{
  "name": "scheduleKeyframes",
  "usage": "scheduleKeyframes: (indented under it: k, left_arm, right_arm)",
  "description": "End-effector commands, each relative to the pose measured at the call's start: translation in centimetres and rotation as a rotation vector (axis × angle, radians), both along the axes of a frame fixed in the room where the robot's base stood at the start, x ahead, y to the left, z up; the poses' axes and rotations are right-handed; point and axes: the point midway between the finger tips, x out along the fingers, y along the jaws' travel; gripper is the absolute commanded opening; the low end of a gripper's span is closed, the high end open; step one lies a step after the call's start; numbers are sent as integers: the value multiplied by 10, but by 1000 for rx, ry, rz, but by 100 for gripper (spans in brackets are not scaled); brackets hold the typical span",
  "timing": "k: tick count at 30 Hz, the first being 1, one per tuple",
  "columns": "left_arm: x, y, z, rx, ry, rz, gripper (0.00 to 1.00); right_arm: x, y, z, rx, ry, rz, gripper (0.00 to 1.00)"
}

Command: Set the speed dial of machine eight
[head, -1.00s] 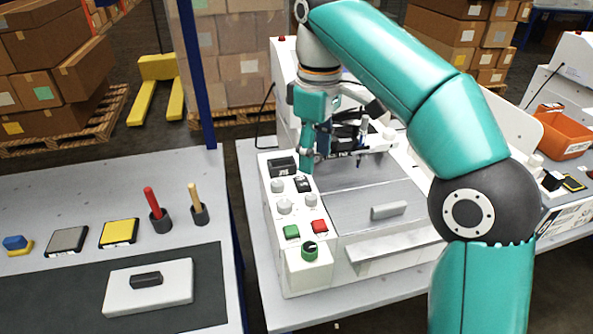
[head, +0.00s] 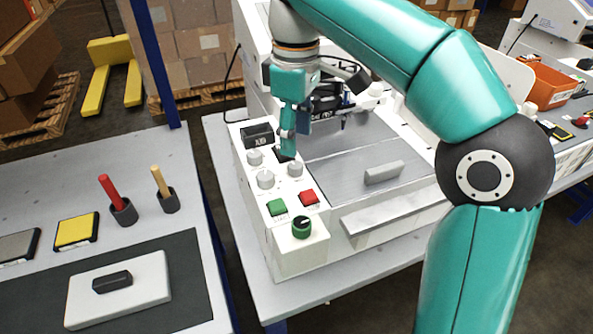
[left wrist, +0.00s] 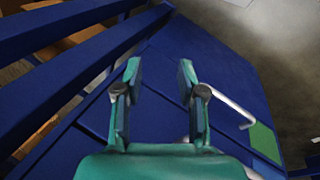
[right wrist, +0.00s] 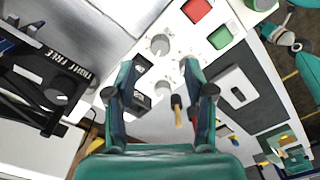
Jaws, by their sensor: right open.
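The white machine's control panel (head: 244,189) carries several grey dials, among them a rear dial (head: 254,157), a front dial (head: 265,179) and a right dial (head: 295,169). A green-ringed black knob (head: 301,228) sits at the front. I cannot read which dial is for speed or the machine's number. My right gripper (head: 287,150) points down over the panel's rear part, just behind the right dial. In the right wrist view it is open and empty, with a grey dial (right wrist: 160,44) beyond its fingertips. My left gripper (left wrist: 160,72) is open and empty above a blue surface, out of the head view.
A green button (head: 277,207) and a red button (head: 309,197) lie in front of the dials. A dark display (head: 257,135) stands behind them. The left table (head: 185,220) holds a yellow block (head: 76,231) and red and tan sticks in cups.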

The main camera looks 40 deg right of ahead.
Motion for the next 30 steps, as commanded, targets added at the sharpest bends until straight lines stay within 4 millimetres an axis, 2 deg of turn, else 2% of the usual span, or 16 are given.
scheduleKeyframes:
  k: [1,3,9,15,23,30]
  left_arm:
    - [0,0,-10,0,0,0,40]
    - [0,0,-14,0,0,0,40]
    - [0,0,-23,0,0,0,40]
    - [0,0,-25,0,-1,0,40]
    - [0,0,-25,0,0,0,40]
    - [0,0,-25,0,0,0,40]
  right_arm:
    - [-1,0,-16,-1,3,0,54]
    - [-1,0,-29,0,2,-1,54]
    - [0,0,-55,-1,1,0,54]
    - [0,1,-64,1,-1,1,54]
    - [1,1,-64,1,-1,2,54]
    - [1,1,-64,1,-1,3,14]
